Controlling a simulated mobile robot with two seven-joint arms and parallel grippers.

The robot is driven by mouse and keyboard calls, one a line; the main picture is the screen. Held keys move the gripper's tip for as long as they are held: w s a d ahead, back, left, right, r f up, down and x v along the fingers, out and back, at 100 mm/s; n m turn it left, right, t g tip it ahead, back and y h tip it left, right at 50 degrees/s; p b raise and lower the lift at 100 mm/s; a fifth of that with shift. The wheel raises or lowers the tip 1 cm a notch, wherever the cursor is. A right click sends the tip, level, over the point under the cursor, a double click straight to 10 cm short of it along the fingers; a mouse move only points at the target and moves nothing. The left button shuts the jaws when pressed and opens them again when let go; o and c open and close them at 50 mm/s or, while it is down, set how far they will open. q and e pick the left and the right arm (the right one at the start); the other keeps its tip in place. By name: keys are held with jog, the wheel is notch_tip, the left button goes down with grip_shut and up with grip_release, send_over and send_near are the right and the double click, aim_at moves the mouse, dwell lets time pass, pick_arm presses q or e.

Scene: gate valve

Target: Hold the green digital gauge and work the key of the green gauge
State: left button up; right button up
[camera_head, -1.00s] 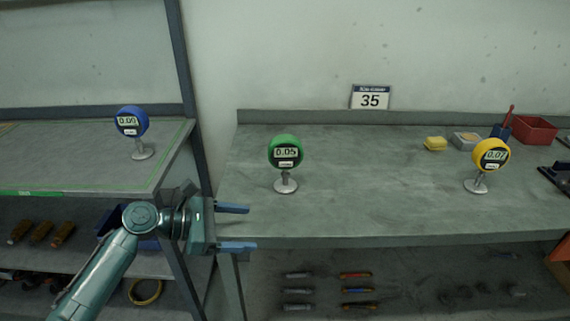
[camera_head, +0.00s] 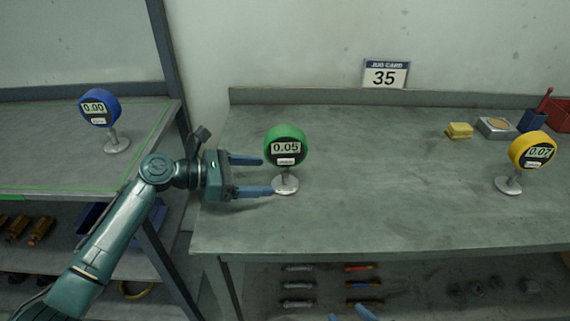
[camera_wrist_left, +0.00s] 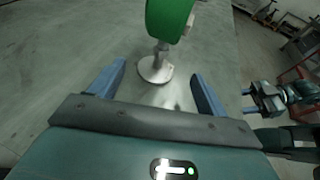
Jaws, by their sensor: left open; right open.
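The green digital gauge (camera_head: 286,146) stands upright on a round metal foot on the bench, its display reading 0.05 above a small white key label (camera_head: 286,161). In the left wrist view the green gauge (camera_wrist_left: 168,18) is ahead of the fingers, cut off by the top edge. My left gripper (camera_head: 267,175) is open, just left of the gauge, its fingertips near the stem and pointing at it. Nothing is between its fingers. My right gripper (camera_wrist_left: 245,100) is open in the left wrist view, off to the right; only its blue fingertips show at the head view's bottom edge.
A blue gauge (camera_head: 100,108) stands on the left shelf and a yellow gauge (camera_head: 531,151) on the bench's right. A yellow block (camera_head: 459,130), a grey box (camera_head: 496,128) and a job card (camera_head: 385,74) are behind. The bench middle is clear.

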aim_at(280, 184)
pick_arm(q)
jog(key=x, duration=0.4)
jog(key=shift+w+d, duration=0.15)
jog(key=shift+d, duration=0.15)
jog(key=shift+w+d+f, duration=0.15)
jog(key=shift+d+f, duration=0.05)
jog(key=shift+d, duration=0.25)
jog(key=shift+d+f, duration=0.1)
pick_arm(e)
jog(key=shift+w, duration=0.3)
pick_arm(q)
jog(key=shift+c, duration=0.6)
jog(key=c, duration=1.3)
jog(key=shift+c, duration=0.4)
pick_arm(e)
jog(key=shift+r, duration=0.15)
grip_shut()
jog(key=shift+d, duration=0.1)
